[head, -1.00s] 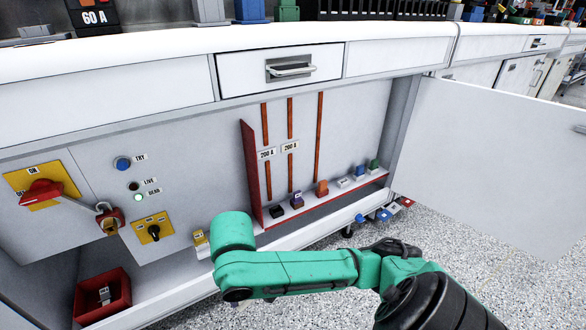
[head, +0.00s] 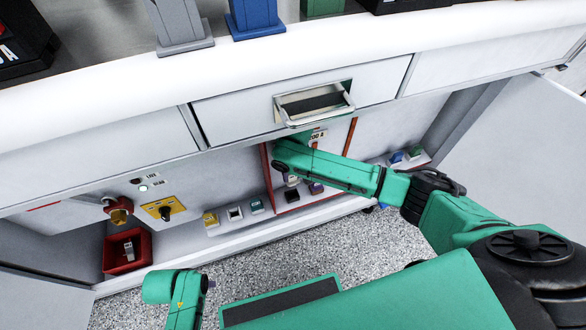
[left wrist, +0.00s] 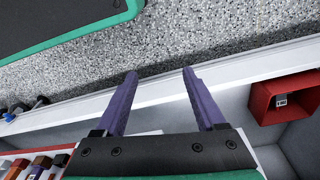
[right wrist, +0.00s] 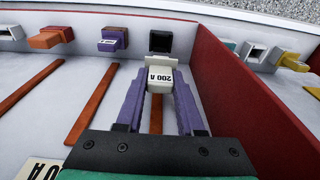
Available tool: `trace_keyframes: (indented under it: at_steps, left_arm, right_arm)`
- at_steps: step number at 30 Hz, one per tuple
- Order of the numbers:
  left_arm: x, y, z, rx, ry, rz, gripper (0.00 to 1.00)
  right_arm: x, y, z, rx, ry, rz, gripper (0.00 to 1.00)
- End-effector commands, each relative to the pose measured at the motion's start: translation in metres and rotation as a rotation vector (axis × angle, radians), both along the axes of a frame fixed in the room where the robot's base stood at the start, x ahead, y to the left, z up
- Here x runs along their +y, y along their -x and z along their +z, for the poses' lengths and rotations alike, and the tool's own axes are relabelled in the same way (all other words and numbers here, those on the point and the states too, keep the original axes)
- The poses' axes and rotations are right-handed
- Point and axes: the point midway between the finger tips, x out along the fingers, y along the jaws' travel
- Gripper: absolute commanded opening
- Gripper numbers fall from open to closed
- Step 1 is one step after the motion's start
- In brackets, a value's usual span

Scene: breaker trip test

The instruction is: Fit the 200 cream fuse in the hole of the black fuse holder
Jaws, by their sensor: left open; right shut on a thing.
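The cream fuse (right wrist: 160,76), marked 200 A, is clamped between the purple fingers of my right gripper (right wrist: 158,90). The black fuse holder (right wrist: 160,42), with a dark square hole, stands just beyond the fuse, roughly in line with it. I cannot tell whether the fuse's far end touches the holder. In the head view my right gripper (head: 291,166) reaches down into the cabinet, largely hidden by its own arm, and the black holder (head: 292,196) shows below it. My left gripper (left wrist: 158,78) is open and empty, over the cabinet's front edge and floor.
A red partition (right wrist: 232,75) rises close beside my right gripper. A purple holder (right wrist: 113,40) and an orange one (right wrist: 51,37) stand on the other side. A red bin (head: 127,252) holds a small grey piece. The drawer front (head: 300,105) overhangs the right arm.

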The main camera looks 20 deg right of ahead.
Motion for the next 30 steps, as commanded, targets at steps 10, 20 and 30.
trace_keyframes:
  at_steps: [10, 20, 30]
  left_arm:
    - [0.005, 0.009, -0.019, 0.007, -0.010, 0.005, 0.72]
    - [-0.001, -0.002, 0.000, -0.007, 0.003, -0.002, 0.72]
    - [-0.007, -0.007, 0.036, -0.013, 0.018, -0.012, 0.72]
  right_arm:
    - [0.000, 0.001, 0.004, -0.003, 0.001, 0.002, 0.00]
    - [0.000, 0.001, -0.029, -0.004, 0.002, 0.001, 0.00]
    - [0.000, 0.001, -0.054, -0.004, 0.001, 0.002, 0.00]
